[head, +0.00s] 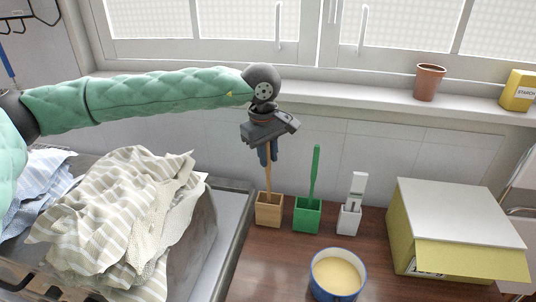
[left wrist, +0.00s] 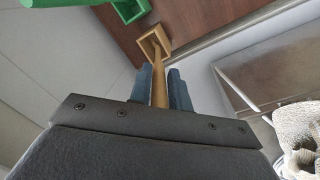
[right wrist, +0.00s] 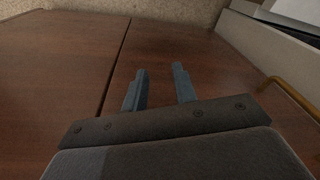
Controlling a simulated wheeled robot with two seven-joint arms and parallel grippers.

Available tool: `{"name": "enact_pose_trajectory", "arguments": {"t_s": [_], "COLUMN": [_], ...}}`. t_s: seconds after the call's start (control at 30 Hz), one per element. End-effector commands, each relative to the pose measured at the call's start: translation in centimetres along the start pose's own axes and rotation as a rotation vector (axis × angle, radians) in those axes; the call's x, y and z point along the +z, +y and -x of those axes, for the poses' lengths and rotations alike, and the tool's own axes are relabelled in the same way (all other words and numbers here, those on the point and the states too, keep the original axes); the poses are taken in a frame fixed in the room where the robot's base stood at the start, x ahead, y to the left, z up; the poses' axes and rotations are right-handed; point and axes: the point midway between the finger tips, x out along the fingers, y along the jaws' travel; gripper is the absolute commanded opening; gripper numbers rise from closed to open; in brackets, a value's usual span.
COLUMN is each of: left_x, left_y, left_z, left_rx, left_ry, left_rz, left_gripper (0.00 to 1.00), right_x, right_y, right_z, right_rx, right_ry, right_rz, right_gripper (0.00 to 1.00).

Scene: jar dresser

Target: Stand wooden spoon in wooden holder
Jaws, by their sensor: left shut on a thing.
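The wooden spoon (head: 268,181) is upright, its shaft running down from my left gripper (head: 267,157) to the wooden holder (head: 269,214). My left gripper is shut on the spoon's upper part, above the holder. In the left wrist view the spoon (left wrist: 158,88) passes between the fingers and its far end appears inside the square opening of the holder (left wrist: 147,48). Whether it touches the bottom is hidden. My right gripper (right wrist: 160,82) is open and empty over a brown wooden surface; it does not show in the head view.
A green holder (head: 307,217) with a green utensil and a white holder (head: 348,219) stand to the right. A yellow box (head: 440,265) is at right. Striped cloth (head: 120,215) lies heaped at left. The wall is close behind the holders.

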Motion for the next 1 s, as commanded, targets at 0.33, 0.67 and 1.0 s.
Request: {"name": "enact_pose_trajectory", "arguments": {"t_s": [0.33,0.67,1.0], "left_x": [0.0,0.0,0.0], "left_y": [0.0,0.0,0.0], "left_z": [0.0,0.6,5.4], "left_rx": [0.000,0.001,0.001], "left_ry": [0.000,0.000,0.000], "left_rz": [0.000,0.000,0.000], "left_gripper": [0.44,0.44,0.44], "right_x": [0.1,0.1,0.2], "right_y": [0.0,0.0,0.0], "right_z": [-0.1,-0.1,-0.5], "right_rx": [0.000,0.000,0.000], "right_ry": [0.000,0.000,0.004], "right_rz": [0.000,0.000,-0.001], "right_gripper": [0.28,0.28,0.28]}}
